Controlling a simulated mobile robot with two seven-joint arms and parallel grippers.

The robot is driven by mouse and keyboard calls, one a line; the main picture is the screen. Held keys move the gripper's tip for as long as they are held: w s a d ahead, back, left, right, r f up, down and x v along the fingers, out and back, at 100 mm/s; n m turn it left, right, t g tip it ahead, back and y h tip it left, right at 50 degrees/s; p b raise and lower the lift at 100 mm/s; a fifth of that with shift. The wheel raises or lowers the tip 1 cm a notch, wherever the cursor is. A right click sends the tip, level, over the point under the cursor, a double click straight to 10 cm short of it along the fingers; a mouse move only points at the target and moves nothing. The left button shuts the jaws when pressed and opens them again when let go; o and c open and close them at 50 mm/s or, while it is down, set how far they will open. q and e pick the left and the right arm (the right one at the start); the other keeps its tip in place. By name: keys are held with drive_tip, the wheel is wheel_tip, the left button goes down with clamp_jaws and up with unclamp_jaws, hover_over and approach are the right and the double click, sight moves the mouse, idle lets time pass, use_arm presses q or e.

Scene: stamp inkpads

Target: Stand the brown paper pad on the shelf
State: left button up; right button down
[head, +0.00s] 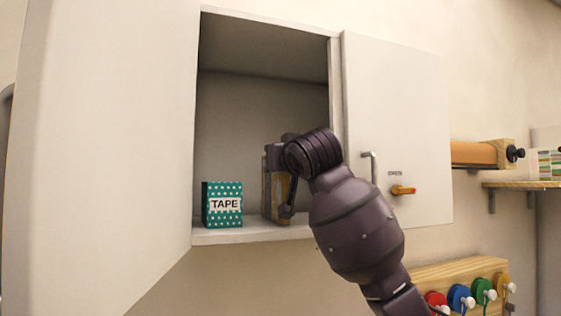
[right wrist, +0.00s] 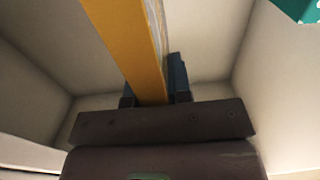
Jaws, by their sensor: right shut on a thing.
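The brown paper pad (head: 281,187) is inside the open wall cabinet, upright with its lower end at or just above the shelf (head: 225,237); I cannot tell if it touches. My right gripper (head: 277,205) is shut on it, and the wrist hides part of the pad. In the right wrist view the pad (right wrist: 132,45) shows as a long yellow-brown edge between the dark fingers (right wrist: 153,88). My left gripper is not in view.
A green dotted TAPE box (head: 222,205) stands on the shelf left of the pad, with a gap between. Cabinet doors flank the opening, the left one (head: 110,130) and the right one (head: 415,110). Colored tape rolls (head: 460,297) hang at lower right.

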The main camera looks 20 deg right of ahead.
drive_tip(key=c, duration=1)
unclamp_jaws()
drive_tip(key=shift+o, duration=0.2)
drive_tip(key=s+b, duration=0.3)
drive_tip(key=s, duration=0.8)
drive_tip(key=shift+d, duration=0.2)
